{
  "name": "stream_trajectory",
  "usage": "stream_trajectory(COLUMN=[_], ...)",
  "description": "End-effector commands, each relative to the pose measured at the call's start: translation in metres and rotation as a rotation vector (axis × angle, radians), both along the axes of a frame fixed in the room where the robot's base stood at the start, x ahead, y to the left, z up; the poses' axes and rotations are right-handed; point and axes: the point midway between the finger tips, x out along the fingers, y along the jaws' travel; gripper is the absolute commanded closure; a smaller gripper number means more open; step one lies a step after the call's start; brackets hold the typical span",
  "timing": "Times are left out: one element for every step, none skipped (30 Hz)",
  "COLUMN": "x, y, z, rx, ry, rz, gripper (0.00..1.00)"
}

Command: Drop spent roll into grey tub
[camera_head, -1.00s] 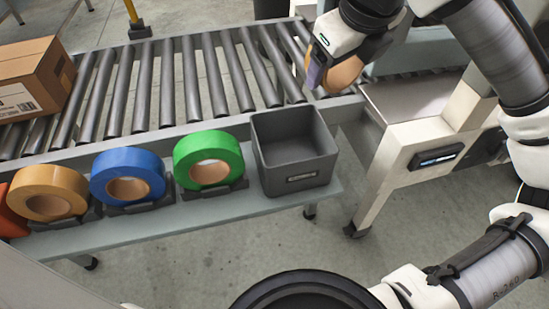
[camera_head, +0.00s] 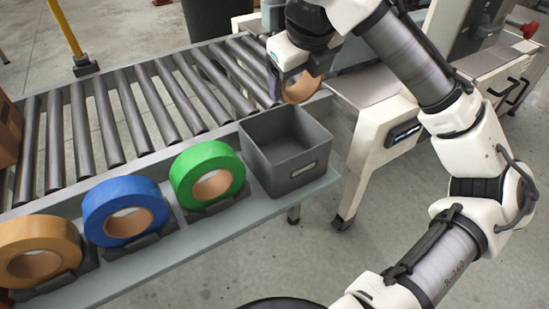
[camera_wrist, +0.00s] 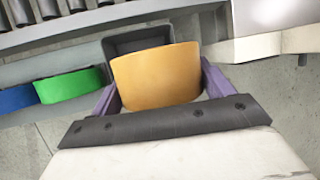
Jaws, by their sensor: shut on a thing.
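The spent roll, a tan and brown ring (camera_head: 303,90), is held in my gripper (camera_head: 288,88). It also shows in the wrist view (camera_wrist: 157,77) between the two purple fingers, which press on its sides. The grey tub (camera_head: 306,172) is open at the top and stands at the right end of the shelf, beside the green roll. The held roll is above the tub's far side, apart from it. In the wrist view the roll hides part of the tub (camera_wrist: 120,45). The tub's visible inside looks empty.
Green (camera_head: 225,163), blue (camera_head: 148,196) and yellow-orange (camera_head: 68,232) tape rolls stand on holders left of the tub. A roller conveyor (camera_head: 130,120) runs behind the shelf. A cream machine frame (camera_head: 372,135) stands close on the right. A cardboard box shows at the left edge.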

Motion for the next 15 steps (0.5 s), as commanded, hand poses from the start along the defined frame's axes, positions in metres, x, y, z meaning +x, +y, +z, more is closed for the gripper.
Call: stream_trajectory(x=[0.001,0.001,0.001,0.001,0.001,0.001,0.001,0.001,0.001,0.001,0.001,0.001,0.001,0.001,0.001], y=[-0.001,-0.001,-0.001,-0.001,-0.001,-0.001,-0.001,-0.001,-0.001,-0.002,-0.001,-0.002,-0.001,-0.001,-0.001], z=[-0.001,-0.002,-0.003,-0.004,-0.005,-0.007,-0.009,-0.012,-0.015,-0.018,-0.021,-0.025,-0.029,-0.032,-0.037], rx=[0.000,0.000,0.000,0.000,0.000,0.000,0.000,0.000,0.000,0.000,-0.001,-0.001,-0.001,-0.002,-0.001], ry=[0.001,0.000,0.000,-0.001,-0.001,-0.001,-0.001,-0.001,-0.001,-0.001,-0.001,-0.001,-0.001,-0.002,-0.001], rz=[-0.004,-0.005,-0.005,-0.007,-0.007,-0.007,-0.007,-0.007,-0.007,-0.007,-0.007,-0.007,-0.006,-0.007,-0.006], gripper=[0.43,0.43,0.43,0.43,0.43,0.43,0.43,0.43,0.43,0.43,0.43,0.43,0.43,0.43,0.43])
